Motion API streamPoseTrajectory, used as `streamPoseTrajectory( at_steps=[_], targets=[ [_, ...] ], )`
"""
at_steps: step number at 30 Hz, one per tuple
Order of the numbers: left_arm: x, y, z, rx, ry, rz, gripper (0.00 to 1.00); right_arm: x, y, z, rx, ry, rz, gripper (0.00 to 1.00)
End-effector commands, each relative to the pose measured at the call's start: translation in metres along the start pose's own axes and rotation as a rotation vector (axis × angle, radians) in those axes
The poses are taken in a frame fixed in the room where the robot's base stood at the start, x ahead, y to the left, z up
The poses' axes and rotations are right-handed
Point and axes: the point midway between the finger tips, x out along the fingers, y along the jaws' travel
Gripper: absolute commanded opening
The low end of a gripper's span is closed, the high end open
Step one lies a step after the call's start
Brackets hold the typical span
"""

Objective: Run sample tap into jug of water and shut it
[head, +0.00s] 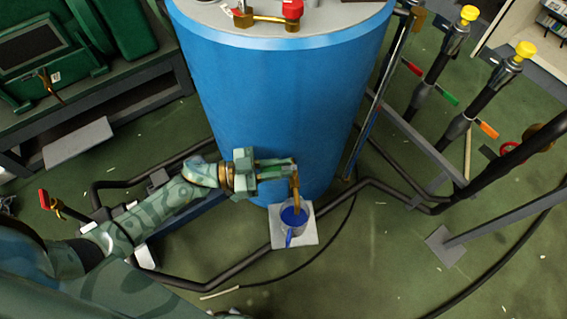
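The sample tap (296,190) is a brass spout low on the front of the blue tank (285,95), pointing down. Under it the jug (298,231) stands upright, with blue at its mouth and a blue handle toward me. My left gripper (290,168) reaches in from the left, its fingers beside the top of the tap. The fingers hide the tap's handle, and I cannot tell whether they are closed on it. No stream of water can be made out. My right gripper is not in view.
The jug is on a pale square plate (309,236) on the green floor. Dark pipes (395,190) run along the floor around the tank. Yellow-capped valve pipes (487,98) stand at right. A red-handled valve (44,199) is at left.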

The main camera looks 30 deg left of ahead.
Motion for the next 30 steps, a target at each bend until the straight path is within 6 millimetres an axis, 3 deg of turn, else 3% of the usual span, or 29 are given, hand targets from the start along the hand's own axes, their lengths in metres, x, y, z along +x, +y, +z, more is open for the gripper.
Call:
streamPoseTrajectory(
  at_steps=[12, 13, 15, 30],
  targets=[
    [-0.0012, -0.0020, 0.0017, -0.001, -0.006, 0.041, 0.00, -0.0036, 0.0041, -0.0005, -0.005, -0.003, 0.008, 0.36],
    [-0.0013, -0.0020, 0.0017, -0.001, -0.006, 0.041, 0.19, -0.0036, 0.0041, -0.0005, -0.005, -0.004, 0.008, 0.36],
    [-0.0013, -0.0021, 0.0017, -0.001, -0.006, 0.041, 0.38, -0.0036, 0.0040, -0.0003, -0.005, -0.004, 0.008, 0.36],
    [-0.0016, -0.0021, 0.0008, -0.001, -0.004, 0.040, 0.38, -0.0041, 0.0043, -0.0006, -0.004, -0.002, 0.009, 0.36]
  ],
)
